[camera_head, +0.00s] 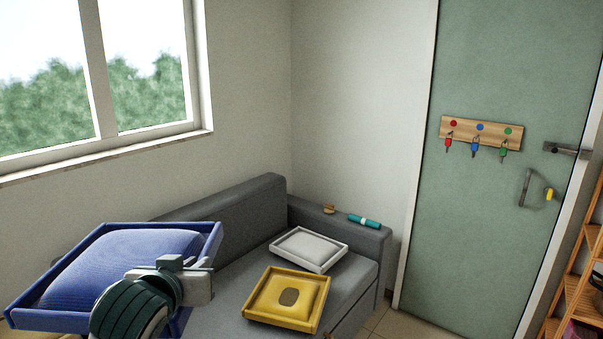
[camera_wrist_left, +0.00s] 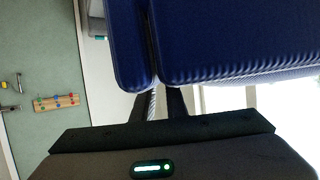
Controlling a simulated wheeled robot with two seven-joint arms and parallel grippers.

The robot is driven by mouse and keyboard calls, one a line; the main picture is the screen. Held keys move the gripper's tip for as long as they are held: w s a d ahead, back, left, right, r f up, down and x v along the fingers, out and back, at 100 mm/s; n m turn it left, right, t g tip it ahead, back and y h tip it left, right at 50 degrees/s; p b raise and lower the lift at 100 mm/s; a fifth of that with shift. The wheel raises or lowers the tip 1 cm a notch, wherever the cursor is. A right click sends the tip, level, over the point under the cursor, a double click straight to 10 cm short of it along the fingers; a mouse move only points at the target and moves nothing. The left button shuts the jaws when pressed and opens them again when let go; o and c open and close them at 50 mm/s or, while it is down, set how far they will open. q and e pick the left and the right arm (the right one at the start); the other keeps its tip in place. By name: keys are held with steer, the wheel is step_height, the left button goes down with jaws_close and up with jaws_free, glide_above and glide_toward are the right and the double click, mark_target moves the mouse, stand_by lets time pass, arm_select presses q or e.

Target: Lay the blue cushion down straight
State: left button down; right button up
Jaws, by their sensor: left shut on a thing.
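The blue cushion (camera_head: 128,262) has a raised, ribbed middle inside a darker blue frame. It is at the lower left of the head view, held up in front of the grey sofa (camera_head: 222,208) and tilted. My left gripper (camera_head: 202,268) is shut on the cushion's right edge. In the left wrist view the blue cushion (camera_wrist_left: 235,40) fills the top, and the gripper's fingers (camera_wrist_left: 163,102) meet its edge. The inner fingertips are hidden by the cushion. My right gripper is not in view.
A white framed cushion (camera_head: 309,250) and a yellow framed cushion (camera_head: 287,298) lie on the sofa seat. A teal roll (camera_head: 364,221) and a small brown object (camera_head: 329,209) are on the sofa's arm. A key rack (camera_head: 480,133) hangs on the green door (camera_head: 492,230).

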arm_select(q)
steer(key=shift+s+f, duration=0.1)
steer(key=shift+f, duration=0.45)
steer(key=s+f, duration=0.4)
steer(key=f, duration=0.4)
steer(key=s+f, duration=0.4)
steer(key=f, duration=0.5)
steer(key=shift+s, duration=0.15)
steer(key=shift+a, duration=0.1)
